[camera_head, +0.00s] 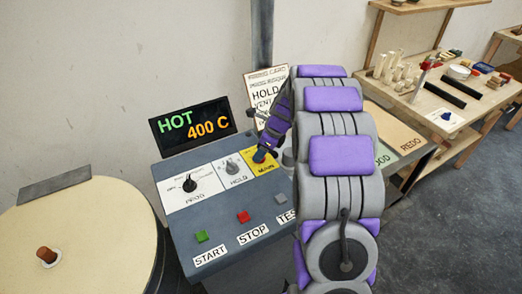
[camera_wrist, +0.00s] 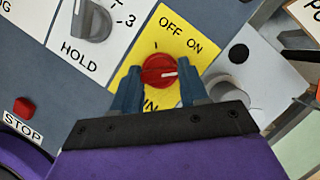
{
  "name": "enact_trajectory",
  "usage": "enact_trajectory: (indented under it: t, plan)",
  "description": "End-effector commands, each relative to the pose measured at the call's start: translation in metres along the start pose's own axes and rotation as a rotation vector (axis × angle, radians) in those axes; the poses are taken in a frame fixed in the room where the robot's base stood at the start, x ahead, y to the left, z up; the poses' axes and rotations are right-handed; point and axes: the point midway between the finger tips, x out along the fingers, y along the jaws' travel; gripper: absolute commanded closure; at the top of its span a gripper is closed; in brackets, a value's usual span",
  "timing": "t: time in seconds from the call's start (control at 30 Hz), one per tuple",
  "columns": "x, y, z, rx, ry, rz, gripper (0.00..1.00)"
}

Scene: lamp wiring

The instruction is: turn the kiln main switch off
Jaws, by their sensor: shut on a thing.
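The kiln main switch is a red round knob (camera_wrist: 158,72) with a white pointer line, on a yellow plate (camera_wrist: 150,42) marked OFF and ON. In the wrist view the pointer lies toward the right, nearer the ON side than OFF. My gripper (camera_wrist: 159,76) is shut on the knob, with one blue finger at its left and one at its right. In the head view my gripper (camera_head: 262,155) reaches down to the yellow MAIN plate (camera_head: 258,167); my arm hides part of the panel there.
The HOLD knob (camera_head: 232,166) and PROG knob (camera_head: 189,185) sit left of the switch. Green START (camera_head: 201,236) and red STOP (camera_head: 243,216) buttons are nearer me. The display (camera_head: 192,125) reads HOT 400 C. A round kiln lid (camera_head: 85,225) stands left.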

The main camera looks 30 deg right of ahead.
Motion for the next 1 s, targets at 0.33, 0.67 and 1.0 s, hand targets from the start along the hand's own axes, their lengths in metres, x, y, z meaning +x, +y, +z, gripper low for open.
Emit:
enact_trajectory:
  t: [0.33, 0.67, 1.0]
  plan:
    - [-0.0019, -0.0015, 0.0017, -0.11, 0.0, 0.049, 0.87]
    - [-0.0033, -0.0035, 0.0036, -0.377, 0.0, 0.158, 0.87]
    - [-0.0007, -0.0056, 0.0037, -0.677, 0.002, 0.278, 0.87]
